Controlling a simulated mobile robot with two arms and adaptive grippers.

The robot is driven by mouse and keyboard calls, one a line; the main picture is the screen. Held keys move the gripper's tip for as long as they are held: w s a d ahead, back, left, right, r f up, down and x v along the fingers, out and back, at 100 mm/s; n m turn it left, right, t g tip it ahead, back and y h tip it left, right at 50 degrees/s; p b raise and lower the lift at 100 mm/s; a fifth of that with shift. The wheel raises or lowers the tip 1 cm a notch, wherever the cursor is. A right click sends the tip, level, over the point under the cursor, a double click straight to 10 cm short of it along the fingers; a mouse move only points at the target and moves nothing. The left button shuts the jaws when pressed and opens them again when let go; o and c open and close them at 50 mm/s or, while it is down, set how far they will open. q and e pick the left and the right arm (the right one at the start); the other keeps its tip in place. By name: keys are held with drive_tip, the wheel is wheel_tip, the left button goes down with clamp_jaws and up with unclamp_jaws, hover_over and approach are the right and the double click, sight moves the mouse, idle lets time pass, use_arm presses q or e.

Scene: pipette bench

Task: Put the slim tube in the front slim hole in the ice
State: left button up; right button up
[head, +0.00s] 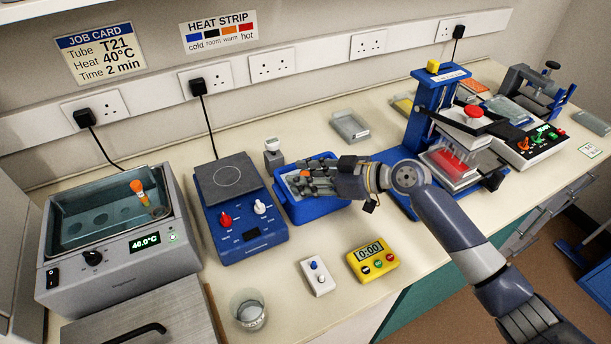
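The blue ice box (318,208) stands right of the heating plate. My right gripper (302,180) reaches in from the right, low over the box, and hides much of its inside. A small orange spot (304,173), perhaps a tube cap, shows among its fingertips. I cannot tell whether the fingers are closed on it. The holes in the ice cannot be made out. Another tube with an orange cap (137,187) stands tilted in the water bath (60,226); I cannot tell whether it is slim. My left gripper is out of view.
The blue hot plate (245,235) is left of the box. A white switch box (318,276), yellow timer (373,259) and clear beaker (248,310) stand in front. A small grey-white block (273,158) is behind. A blue press stand (430,100) rises at right.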

drive_tip(key=shift+d, duration=0.1)
drive_tip(key=v, duration=1.2)
idle(0.4)
